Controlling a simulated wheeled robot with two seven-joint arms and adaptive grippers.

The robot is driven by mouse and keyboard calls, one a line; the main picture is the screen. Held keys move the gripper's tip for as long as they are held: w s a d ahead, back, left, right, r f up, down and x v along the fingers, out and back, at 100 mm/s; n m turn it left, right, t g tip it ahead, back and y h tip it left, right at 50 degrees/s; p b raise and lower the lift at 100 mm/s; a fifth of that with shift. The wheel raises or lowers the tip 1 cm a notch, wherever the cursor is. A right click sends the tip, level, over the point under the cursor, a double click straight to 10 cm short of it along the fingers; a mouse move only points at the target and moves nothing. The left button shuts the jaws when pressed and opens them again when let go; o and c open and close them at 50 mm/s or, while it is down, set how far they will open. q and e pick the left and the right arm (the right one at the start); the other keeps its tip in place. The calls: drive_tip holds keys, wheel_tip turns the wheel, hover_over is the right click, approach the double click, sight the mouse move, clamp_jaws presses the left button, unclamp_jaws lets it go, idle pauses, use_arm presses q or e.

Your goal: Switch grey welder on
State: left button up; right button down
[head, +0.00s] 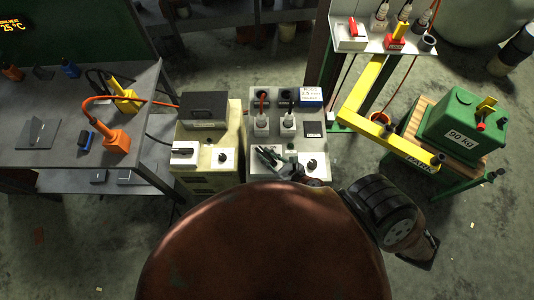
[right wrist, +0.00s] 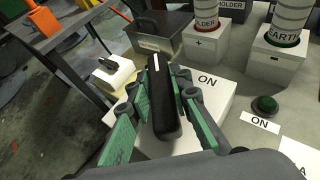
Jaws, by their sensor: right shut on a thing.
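The grey welder (head: 257,97) stands in the middle of the head view, with white boxes and labels on its top. My right gripper (head: 268,156) is over its front left part. In the right wrist view, my right gripper (right wrist: 162,105) is shut on a black switch knob (right wrist: 160,75), its green pads on either side. The knob sits on a white box (right wrist: 218,95) marked ON. The knob's white line points up and left, to the left of that ON word. A green button (right wrist: 265,104) with its own ON label is to the right. My left gripper is not in view.
A yellowish welder (head: 234,130) with a dark box stands close on the left. Holder and earth boxes (right wrist: 282,60) rise behind the held knob. A yellow beam (head: 362,90) and a green 90 kg weight (head: 462,125) are on the right.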

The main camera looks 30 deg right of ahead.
drive_tip(key=m+h+p, duration=0.2)
drive_tip(key=m+h, duration=0.2)
drive_tip(key=h, duration=0.1)
drive_tip(key=shift+a+r+m+p, duration=0.1)
drive_tip(key=shift+r+m+p, duration=0.05)
drive_tip(key=shift+m+p, duration=0.25)
drive_tip(key=shift+m+g+h+p, duration=0.9)
drive_tip(key=shift+m+h, duration=0.9)
drive_tip(key=shift+h, duration=0.5)
drive_tip(key=shift+f, duration=0.2)
drive_tip(key=c, duration=1.8)
unclamp_jaws()
drive_tip(key=shift+o, duration=0.2)
